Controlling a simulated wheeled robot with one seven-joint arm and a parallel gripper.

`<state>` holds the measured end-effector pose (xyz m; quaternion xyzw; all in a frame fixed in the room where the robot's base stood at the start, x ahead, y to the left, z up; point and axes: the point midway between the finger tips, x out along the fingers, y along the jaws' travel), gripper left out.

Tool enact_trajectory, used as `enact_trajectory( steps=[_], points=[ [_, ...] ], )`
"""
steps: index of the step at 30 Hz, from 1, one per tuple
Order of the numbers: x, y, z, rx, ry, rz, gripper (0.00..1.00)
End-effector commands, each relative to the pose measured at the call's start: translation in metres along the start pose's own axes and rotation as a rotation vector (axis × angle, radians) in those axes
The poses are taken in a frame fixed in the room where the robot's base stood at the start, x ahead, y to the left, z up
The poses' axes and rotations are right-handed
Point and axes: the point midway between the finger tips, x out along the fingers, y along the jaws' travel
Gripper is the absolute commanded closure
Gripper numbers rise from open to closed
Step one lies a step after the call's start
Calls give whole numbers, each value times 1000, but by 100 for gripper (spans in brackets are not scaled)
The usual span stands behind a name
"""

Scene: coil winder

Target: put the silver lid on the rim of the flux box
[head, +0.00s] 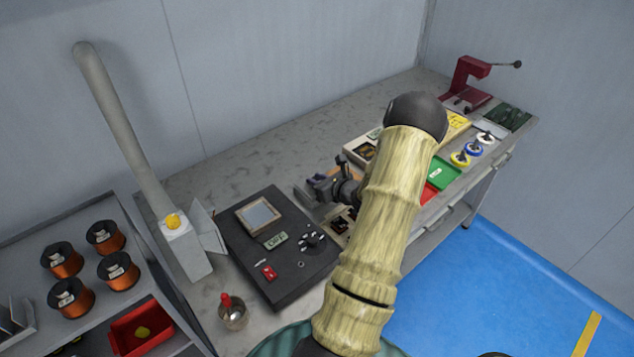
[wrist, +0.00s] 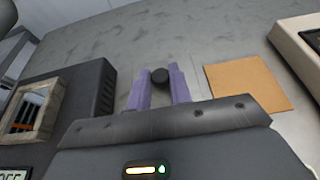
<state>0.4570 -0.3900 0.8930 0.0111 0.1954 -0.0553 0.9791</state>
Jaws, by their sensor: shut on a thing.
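My gripper (wrist: 160,84) has purple fingers shut on a round black knob (wrist: 159,77). I take this for the knob of the silver lid; in the wrist view I cannot clearly tell the lid's plate from the grey bench. In the head view my gripper (head: 318,187) is over the bench, right of the black machine, with a pale metal plate edge (head: 308,198) by it. A cream box with a dark opening (head: 361,151) stands behind my arm, perhaps the flux box. Its edge shows at the right of the wrist view (wrist: 286,38), apart from my gripper.
The black machine (head: 296,272) with a framed shiny window and knobs lies left of my gripper. A flat tan square (wrist: 247,84) lies between my gripper and the cream box. A cup (head: 233,318) stands in front. The back of the bench (head: 260,150) is bare.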

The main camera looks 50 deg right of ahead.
Motion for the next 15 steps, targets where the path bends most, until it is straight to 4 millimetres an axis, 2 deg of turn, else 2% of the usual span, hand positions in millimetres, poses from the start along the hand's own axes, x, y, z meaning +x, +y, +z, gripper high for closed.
enact_trajectory(
  steps=[3, 14, 15],
  points=[
    [4, 1, -8, 0, -1, 1, 100],
    [6, 1, -12, -2, -1, 2, 100],
    [5, 1, -10, -2, -1, 2, 72]
  ],
)
